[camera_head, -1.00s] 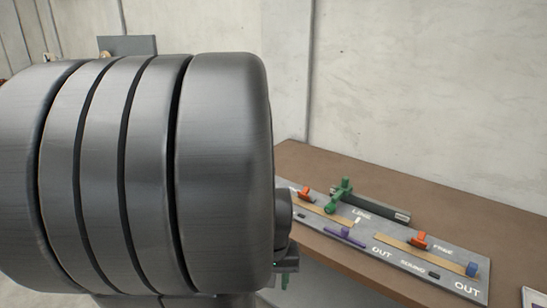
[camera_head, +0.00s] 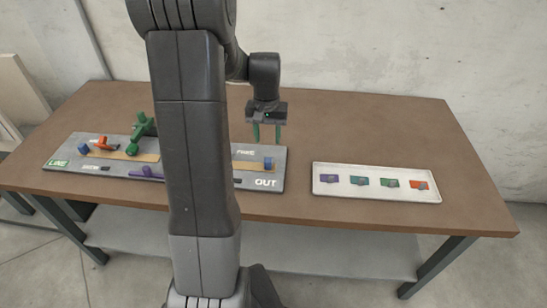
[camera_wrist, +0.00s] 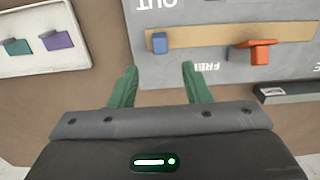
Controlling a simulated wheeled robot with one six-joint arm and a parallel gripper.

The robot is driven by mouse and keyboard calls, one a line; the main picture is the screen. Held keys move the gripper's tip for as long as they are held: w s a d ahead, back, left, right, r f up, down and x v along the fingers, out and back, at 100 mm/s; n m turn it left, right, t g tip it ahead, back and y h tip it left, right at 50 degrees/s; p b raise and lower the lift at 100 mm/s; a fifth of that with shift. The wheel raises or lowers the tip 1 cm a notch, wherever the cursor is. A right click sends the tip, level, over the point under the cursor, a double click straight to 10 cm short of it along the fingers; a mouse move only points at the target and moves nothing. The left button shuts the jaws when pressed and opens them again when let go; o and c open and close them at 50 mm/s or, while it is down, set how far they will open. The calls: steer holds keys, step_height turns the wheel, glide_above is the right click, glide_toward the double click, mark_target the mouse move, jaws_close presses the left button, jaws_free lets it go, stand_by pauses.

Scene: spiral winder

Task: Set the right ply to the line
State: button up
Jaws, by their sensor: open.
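The grey board (camera_head: 215,185) lies on the table, with a tan strip on each side. The right tan strip (camera_head: 246,166) has a blue block (camera_head: 268,163) at its right end. The wrist view shows this strip (camera_wrist: 210,36) with its blue block (camera_wrist: 159,43), an orange slider (camera_wrist: 262,51) and the printed words OUT and FREE. My arm hides the board's middle in the head view, including that orange slider. My gripper (camera_head: 267,134) has green fingers, which also show in the wrist view (camera_wrist: 158,78). It is open and empty, above the table beside the board.
The left strip (camera_head: 125,156) has an orange slider (camera_head: 103,143) and a blue block (camera_head: 83,148). A green lever (camera_head: 140,134) and a purple lever (camera_head: 147,172) stand near. A white tray (camera_head: 375,196) with several coloured pieces lies right. Table is clear behind it.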

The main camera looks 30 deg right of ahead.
mark_target(268, 159)
step_height(268, 159, down, 11)
steer(key=shift+r+p, duration=0.2)
steer(key=shift+p, duration=0.1)
jaws_close()
